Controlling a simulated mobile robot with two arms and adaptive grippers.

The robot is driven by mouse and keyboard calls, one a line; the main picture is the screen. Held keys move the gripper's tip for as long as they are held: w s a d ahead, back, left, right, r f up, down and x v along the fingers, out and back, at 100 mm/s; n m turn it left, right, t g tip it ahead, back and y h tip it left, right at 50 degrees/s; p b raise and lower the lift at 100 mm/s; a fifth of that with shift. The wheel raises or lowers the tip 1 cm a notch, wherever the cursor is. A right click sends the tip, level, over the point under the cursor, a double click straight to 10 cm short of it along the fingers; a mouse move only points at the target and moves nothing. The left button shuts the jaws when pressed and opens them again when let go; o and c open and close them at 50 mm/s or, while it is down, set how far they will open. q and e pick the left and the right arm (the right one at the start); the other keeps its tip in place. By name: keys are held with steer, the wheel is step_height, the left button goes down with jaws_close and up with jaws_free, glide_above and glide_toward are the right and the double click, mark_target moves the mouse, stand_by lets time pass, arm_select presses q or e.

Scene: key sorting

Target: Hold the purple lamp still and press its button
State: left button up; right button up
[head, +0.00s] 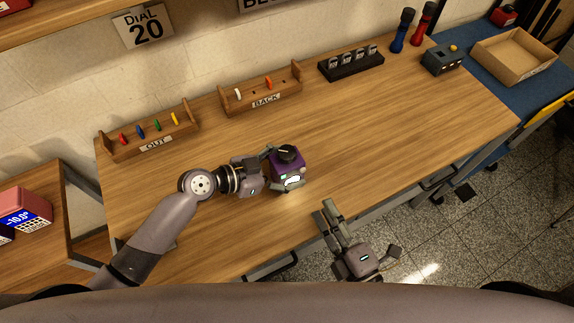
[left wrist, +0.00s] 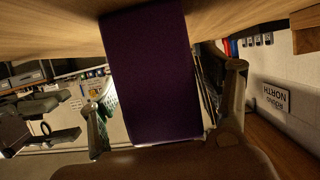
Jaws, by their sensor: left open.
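The purple lamp (head: 287,169) is a small dark purple box with a black round top and a pale front, standing on the table. My left gripper (head: 270,167) is open at the lamp's left side. In the left wrist view the lamp's plain purple side (left wrist: 152,80) fills the space between the two spread fingers of my left gripper (left wrist: 168,105), with a gap visible at the right finger. Which part of the lamp is its button I cannot tell for sure. My right gripper (head: 327,210) is at the table's front edge, apart from the lamp; its fingers look close together.
The wooden table (head: 400,130) is clear around the lamp. Along its back stand the OUT rack (head: 155,143) and the BACK rack (head: 265,101) with coloured keys, a black holder (head: 350,67), and a grey-blue box (head: 441,60). A cardboard tray (head: 514,58) is at far right.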

arm_select(q)
steer(key=shift+c, duration=0.4)
steer(key=c, duration=1.2)
steer(key=shift+c, duration=0.3)
arm_select(e)
jaws_close()
stand_by(0.4)
